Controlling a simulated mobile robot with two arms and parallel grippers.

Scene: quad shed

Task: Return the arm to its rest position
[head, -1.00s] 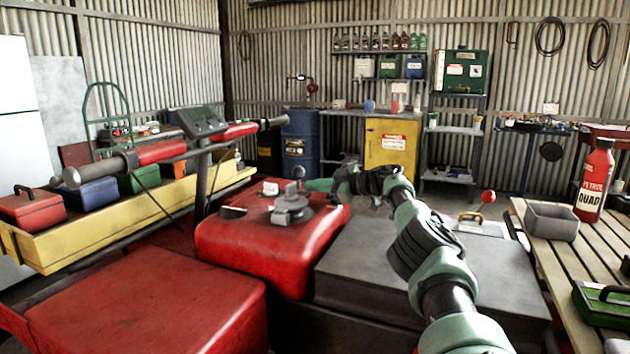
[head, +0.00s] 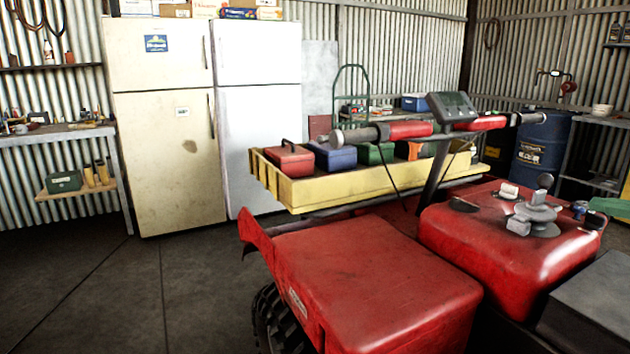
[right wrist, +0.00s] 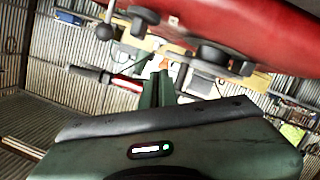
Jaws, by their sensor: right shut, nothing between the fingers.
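My right gripper (head: 596,205) shows only in part at the right edge of the head view, as a green shape by the red tank (head: 465,235). In the right wrist view its green fingers (right wrist: 160,80) are together and hold nothing. The tank, with a grey cap (head: 537,214) on top, stands beside the gripper. I cannot tell the exact gap between the gripper and the tank. The rest of my right arm is outside the head view. My left gripper is in neither view.
The quad's red rear body (head: 365,285) and handlebar (head: 400,131) fill the middle. A yellow tray (head: 330,192) with several toolboxes is behind. Two fridges (head: 165,150) and a workbench (head: 60,131) stand left. A blue drum (head: 540,150) is at back right. The left floor (head: 90,285) is clear.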

